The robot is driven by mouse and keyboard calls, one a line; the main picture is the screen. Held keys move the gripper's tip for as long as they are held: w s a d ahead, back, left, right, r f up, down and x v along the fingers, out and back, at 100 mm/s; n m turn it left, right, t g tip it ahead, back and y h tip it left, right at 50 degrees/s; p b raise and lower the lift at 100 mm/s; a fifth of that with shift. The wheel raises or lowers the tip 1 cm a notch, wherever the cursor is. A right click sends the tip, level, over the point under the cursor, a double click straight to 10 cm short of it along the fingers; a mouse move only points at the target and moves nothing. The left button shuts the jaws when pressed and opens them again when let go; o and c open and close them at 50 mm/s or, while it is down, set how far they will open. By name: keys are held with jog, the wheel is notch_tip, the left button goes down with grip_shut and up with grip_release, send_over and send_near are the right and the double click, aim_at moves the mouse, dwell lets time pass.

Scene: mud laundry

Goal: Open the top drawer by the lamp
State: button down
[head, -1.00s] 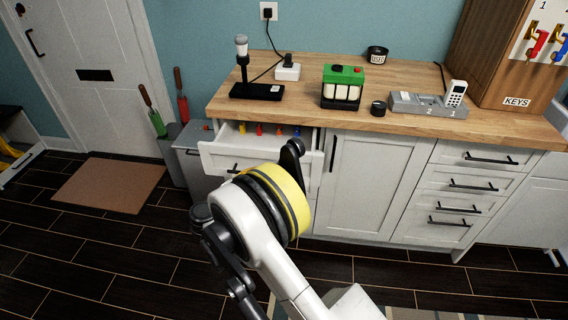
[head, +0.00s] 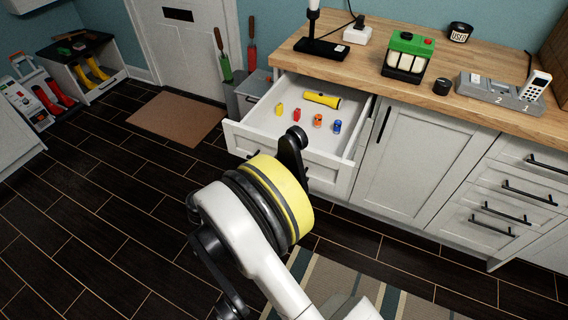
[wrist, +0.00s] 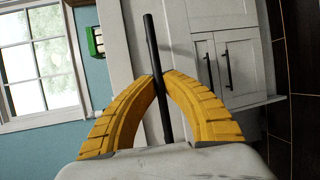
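The white top drawer (head: 297,138) below the lamp (head: 314,20) stands well out from the cabinet in the head view. Inside it lie a yellow flashlight (head: 322,100) and several small coloured pieces (head: 297,115). In the wrist view, the dark bar handle (wrist: 151,40) runs between the two curved yellow fingers of my gripper (wrist: 160,76). Their tips close in on the bar from both sides.
The wooden counter (head: 395,92) holds a green-topped battery charger (head: 408,55), a grey tray (head: 500,92) and a white handset (head: 535,86). Grey bins (head: 248,95) stand left of the drawer. A brown mat (head: 176,117) lies by the door, with open dark floor in front.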

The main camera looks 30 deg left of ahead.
jog(key=shift+s, duration=0.15)
jog(key=c, duration=1.5)
grip_release()
jog(key=v, duration=1.2)
jog(key=shift+r, duration=0.1)
